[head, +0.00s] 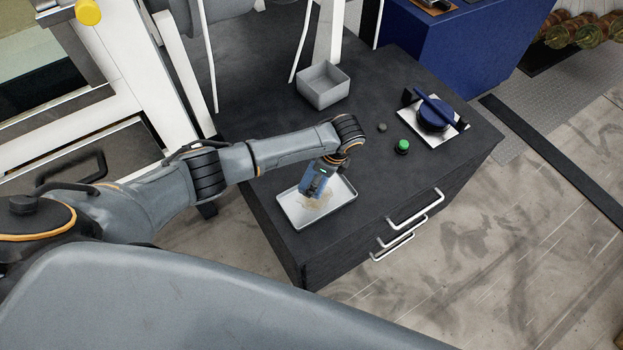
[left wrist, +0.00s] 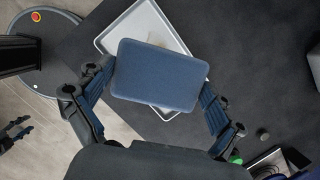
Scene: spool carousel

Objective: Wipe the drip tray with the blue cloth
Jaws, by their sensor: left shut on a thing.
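The drip tray (head: 287,211) is a shallow, pale rectangular tray on the dark cabinet top, with a brownish stain (head: 318,204) on its floor. My left gripper (head: 318,180) points down over the tray and is shut on the blue cloth (left wrist: 160,75), which looks like a flat, rounded pad. In the left wrist view the cloth sits between the two fingers and hides much of the tray (left wrist: 119,27). I cannot tell whether the cloth touches the tray floor. My right gripper (left wrist: 18,129) shows small at the left wrist view's left edge, fingers apart, apparently empty.
A grey open box (head: 323,87) stands farther back on the cabinet top (head: 265,140). A green button (head: 402,146), a small dark knob (head: 382,127) and a blue round device on a white plate (head: 412,122) lie to the right. Drawer handles (head: 415,207) jut from the front.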

